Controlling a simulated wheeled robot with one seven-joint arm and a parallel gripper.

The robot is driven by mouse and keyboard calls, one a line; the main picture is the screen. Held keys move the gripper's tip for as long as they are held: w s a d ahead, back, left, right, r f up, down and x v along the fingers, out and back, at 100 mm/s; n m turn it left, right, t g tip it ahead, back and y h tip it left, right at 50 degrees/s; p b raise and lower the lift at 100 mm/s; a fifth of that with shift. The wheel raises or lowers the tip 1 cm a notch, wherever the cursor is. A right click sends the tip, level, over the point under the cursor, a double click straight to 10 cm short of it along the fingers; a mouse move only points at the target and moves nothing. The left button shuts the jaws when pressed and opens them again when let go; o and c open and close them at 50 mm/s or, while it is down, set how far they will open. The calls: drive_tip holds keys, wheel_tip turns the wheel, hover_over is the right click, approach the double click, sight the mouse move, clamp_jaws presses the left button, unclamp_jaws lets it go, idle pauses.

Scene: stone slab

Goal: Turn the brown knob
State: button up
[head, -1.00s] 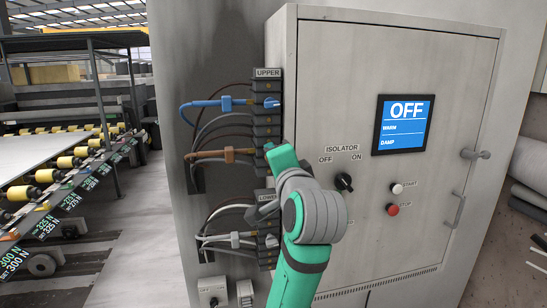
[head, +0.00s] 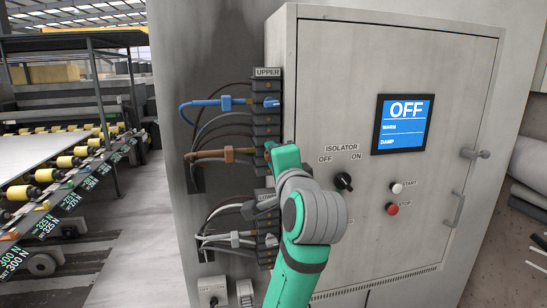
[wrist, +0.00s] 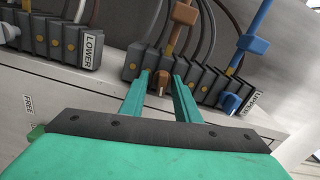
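The brown knob (wrist: 162,82) sits on the upper terminal block, in line with the brown cable's clip (wrist: 185,14). In the wrist view my gripper (wrist: 161,76) is open, with one green finger on each side of the knob. Small gaps seem to show beside the knob, but I cannot tell whether a finger touches it. In the head view my gripper (head: 281,153) is at the middle of the upper block and mostly hides the knob.
The lower terminal block (wrist: 60,40) is at the left. The grey cabinet (head: 400,60) has a screen reading OFF (head: 403,124) and an isolator switch (head: 344,182).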

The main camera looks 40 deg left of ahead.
drive_tip(key=shift+r, duration=0.1)
drive_tip(key=v, duration=1)
drive_tip(key=shift+s+d, duration=0.25)
drive_tip(key=shift+s, duration=0.1)
